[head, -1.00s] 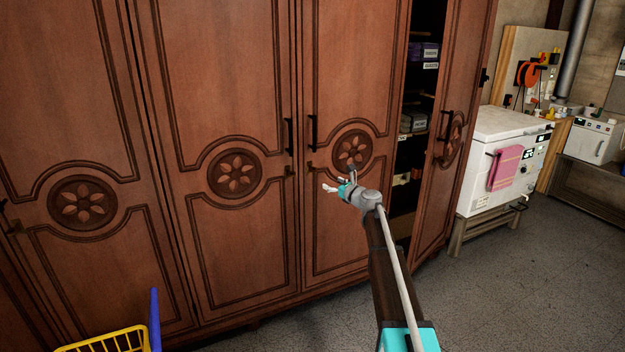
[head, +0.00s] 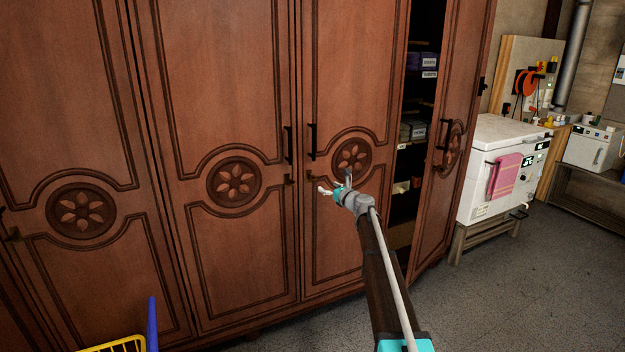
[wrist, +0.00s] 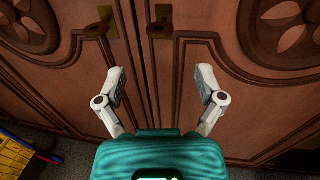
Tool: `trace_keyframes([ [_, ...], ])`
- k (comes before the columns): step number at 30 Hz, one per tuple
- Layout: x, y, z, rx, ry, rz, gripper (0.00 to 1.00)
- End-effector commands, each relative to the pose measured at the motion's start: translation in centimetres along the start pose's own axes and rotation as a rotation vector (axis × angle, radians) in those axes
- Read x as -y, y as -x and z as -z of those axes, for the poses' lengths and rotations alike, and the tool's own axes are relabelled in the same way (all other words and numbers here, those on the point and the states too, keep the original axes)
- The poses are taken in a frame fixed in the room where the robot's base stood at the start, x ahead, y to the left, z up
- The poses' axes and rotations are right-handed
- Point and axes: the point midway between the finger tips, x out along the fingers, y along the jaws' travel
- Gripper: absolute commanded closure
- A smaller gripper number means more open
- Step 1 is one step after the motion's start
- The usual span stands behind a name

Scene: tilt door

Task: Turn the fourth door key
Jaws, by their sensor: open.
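The wooden wardrobe doors carry brass keys at their meeting edges. One key (head: 290,179) is on the right edge of the middle door (head: 225,100). Another key (head: 311,177) is on the left edge of the door to its right (head: 355,70). In the wrist view the left key (wrist: 100,26) and right key (wrist: 160,25) show at the top, either side of the gap. I cannot tell which door counts as fourth. My gripper (head: 326,191) is open and empty in front of the right door, below the keys; its spread fingers (wrist: 160,80) show in the wrist view.
Black vertical handles (head: 312,142) sit above the keys. The far right door (head: 462,100) stands ajar, showing shelves (head: 418,130). A yellow basket (head: 118,345) is at bottom left. A white kiln (head: 500,180) with a pink towel stands right. Floor (head: 540,290) at right is clear.

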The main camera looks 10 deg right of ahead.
Motion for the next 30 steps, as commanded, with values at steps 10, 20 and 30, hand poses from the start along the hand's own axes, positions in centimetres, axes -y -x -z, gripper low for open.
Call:
trace_keyframes([
  [10,0.1,-5.8,0.0,0.0,0.0,-0.002,0.12],
  [20,0.1,-9.5,0.0,0.0,0.0,-0.001,0.12],
  [30,0.0,-10.3,0.0,0.0,0.0,-0.001,0.12],
])
